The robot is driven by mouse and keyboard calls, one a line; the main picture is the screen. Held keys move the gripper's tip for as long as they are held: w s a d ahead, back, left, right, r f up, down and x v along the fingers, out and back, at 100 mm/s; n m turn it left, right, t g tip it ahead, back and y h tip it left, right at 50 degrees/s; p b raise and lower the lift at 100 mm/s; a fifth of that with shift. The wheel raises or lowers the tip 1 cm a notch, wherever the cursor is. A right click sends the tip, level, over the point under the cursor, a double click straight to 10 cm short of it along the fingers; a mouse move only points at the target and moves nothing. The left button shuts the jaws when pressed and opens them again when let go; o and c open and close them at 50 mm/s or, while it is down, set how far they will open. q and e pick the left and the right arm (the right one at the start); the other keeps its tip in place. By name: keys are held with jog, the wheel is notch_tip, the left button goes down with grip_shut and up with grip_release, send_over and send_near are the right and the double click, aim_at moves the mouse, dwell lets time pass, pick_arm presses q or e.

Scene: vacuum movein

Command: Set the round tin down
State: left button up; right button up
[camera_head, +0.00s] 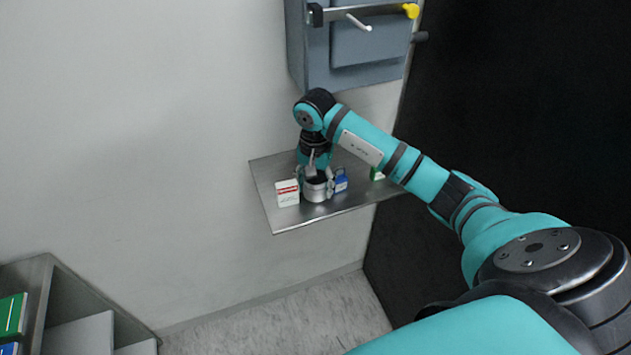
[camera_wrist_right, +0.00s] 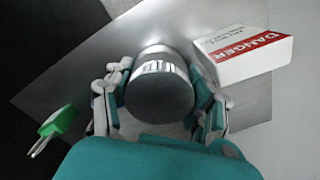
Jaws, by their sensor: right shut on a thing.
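The round tin (camera_head: 316,190) is a silvery cylinder with a dark top, at the metal shelf. It also shows in the right wrist view (camera_wrist_right: 160,92), between the fingers. My right gripper (camera_head: 318,180) reaches down from above and is shut on the tin, one finger on each side. The tin looks upright; whether its base touches the shelf (camera_head: 285,216) cannot be told. My left gripper is not in view.
A white box with a red label (camera_head: 287,193) stands close left of the tin. A blue box (camera_head: 341,181) stands close right, and a green item (camera_head: 377,174) lies farther right. A grey wall cabinet (camera_head: 350,50) hangs above. The shelf's front left is bare.

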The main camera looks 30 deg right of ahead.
jog(key=shift+f, duration=0.15)
jog(key=o, duration=1.2)
jog(key=shift+c, duration=0.2)
